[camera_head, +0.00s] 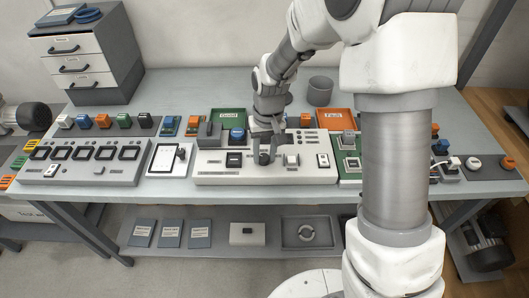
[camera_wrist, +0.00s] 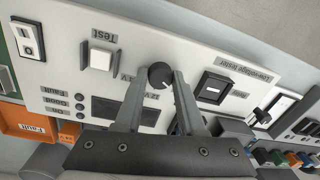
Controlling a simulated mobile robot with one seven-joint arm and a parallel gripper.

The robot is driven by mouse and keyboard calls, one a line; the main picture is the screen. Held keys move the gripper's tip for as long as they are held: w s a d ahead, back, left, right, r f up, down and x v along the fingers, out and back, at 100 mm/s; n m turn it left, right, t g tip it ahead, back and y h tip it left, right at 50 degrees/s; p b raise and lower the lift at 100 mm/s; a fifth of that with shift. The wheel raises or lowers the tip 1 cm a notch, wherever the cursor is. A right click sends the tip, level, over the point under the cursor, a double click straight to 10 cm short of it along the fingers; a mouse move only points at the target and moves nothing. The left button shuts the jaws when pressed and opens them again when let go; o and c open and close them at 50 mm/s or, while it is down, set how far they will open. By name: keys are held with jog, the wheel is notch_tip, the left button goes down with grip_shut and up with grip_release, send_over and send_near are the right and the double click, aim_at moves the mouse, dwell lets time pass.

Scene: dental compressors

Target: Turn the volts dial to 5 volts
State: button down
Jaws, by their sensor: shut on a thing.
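The volts dial (camera_wrist: 160,75) is a round black knob with a light pointer mark, on the white panel of the low-voltage tester (camera_head: 215,178). In the wrist view its voltage labels are partly hidden by my fingers, so I cannot read its setting surely. My gripper (camera_wrist: 160,84) points down at the panel with a finger on either side of the dial, shut on it. In the head view my gripper (camera_head: 265,150) stands over the middle of the tester, and the dial (camera_head: 264,159) shows dark between the fingers.
Orange (camera_head: 334,119) and green (camera_head: 230,115) trays stand behind the tester. A panel with several dark square openings (camera_head: 85,172) lies left.

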aim_at(268, 156)
jog(key=c, duration=0.5)
grip_release()
notch_tip(268, 156, up, 18)
jog(key=p, duration=0.1)
jog(key=shift+d+f+p, duration=0.25)
jog(key=shift+d+p, duration=0.15)
jog(key=shift+d, duration=0.05)
jog(key=s+d+r+t, duration=0.2)
jog(key=s+d, duration=0.1)
jog(key=s, duration=0.3)
jog(key=s+d+r+m+t, duration=0.1)
jog(key=s+d+r+t, duration=0.1)
jog(key=s+d, duration=0.2)
jog(key=s+d+r+m+t, duration=0.1)
jog(key=s+d, duration=0.3)
jog(key=s, duration=0.5)
jog(key=shift+s+r+t+h, duration=0.2)
jog(key=shift+r+t+h, duration=0.15)
jog(key=shift+r, duration=0.5)
